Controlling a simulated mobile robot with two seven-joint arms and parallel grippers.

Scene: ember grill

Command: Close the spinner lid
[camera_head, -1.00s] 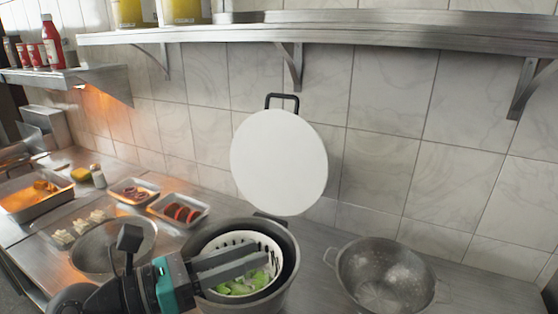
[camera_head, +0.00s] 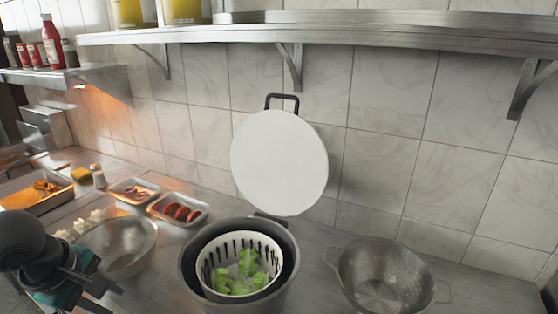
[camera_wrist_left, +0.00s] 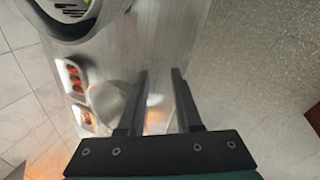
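The spinner's round white lid (camera_head: 279,163) stands open and upright behind the bowl, with a black handle (camera_head: 282,98) at its top edge. The grey spinner bowl (camera_head: 288,262) holds a white slotted basket (camera_head: 262,243) with green lettuce (camera_head: 243,270) inside. Part of the spinner (camera_wrist_left: 97,18) shows at the top left of the left wrist view. My left gripper (camera_wrist_left: 160,72) is open and empty in the left wrist view. In the head view it is at the lower left, apart from the spinner and lid. My right gripper is not in view.
A metal mixing bowl (camera_head: 122,258) stands left of the spinner and a metal colander (camera_head: 372,280) to its right. Food trays (camera_head: 178,210) sit at the back left. A metal shelf (camera_head: 360,33) runs along the wall above the lid.

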